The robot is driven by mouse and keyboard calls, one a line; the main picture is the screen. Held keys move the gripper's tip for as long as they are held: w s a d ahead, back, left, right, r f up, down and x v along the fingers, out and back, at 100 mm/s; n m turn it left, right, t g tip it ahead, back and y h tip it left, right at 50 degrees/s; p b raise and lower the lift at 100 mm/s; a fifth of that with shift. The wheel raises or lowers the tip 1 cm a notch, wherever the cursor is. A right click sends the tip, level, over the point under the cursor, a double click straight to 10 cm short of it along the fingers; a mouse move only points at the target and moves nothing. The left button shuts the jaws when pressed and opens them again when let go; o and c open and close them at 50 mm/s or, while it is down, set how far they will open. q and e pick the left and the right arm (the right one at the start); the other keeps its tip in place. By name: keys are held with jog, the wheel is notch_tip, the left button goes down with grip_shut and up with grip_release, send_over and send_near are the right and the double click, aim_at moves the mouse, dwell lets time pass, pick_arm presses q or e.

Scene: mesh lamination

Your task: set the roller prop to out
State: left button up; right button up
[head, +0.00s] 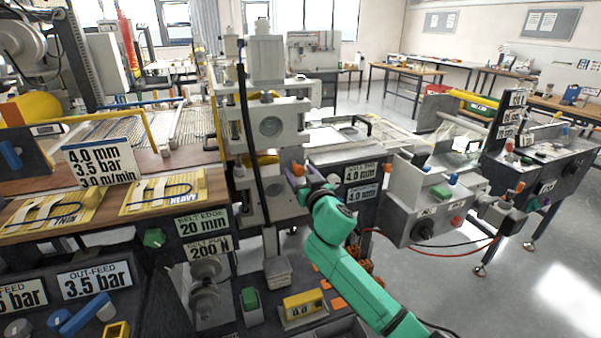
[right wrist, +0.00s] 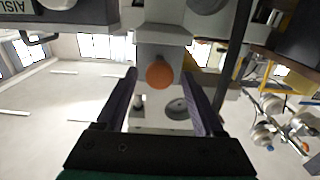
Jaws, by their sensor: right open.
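An orange knob (head: 297,168) sticks out of the front of the white roller stand (head: 271,128), low on its right side. It looks like the handle of the roller prop, but no label on it is readable. My right gripper (head: 303,177) is at the knob, its arm coming up from the lower right. In the right wrist view the gripper (right wrist: 160,80) is open, with one dark finger on each side of the orange knob (right wrist: 160,72). The knob shows between the fingertips, and neither finger visibly touches it. My left gripper is not in view.
A black upright bar (head: 247,130) runs down in front of the stand, left of the knob. A grey control box (head: 425,205) with knobs stands to the right. Open floor lies at right.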

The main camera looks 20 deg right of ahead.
jog(key=shift+c, duration=0.3)
grip_shut()
jog(key=shift+f, duration=0.1)
dwell(1.0)
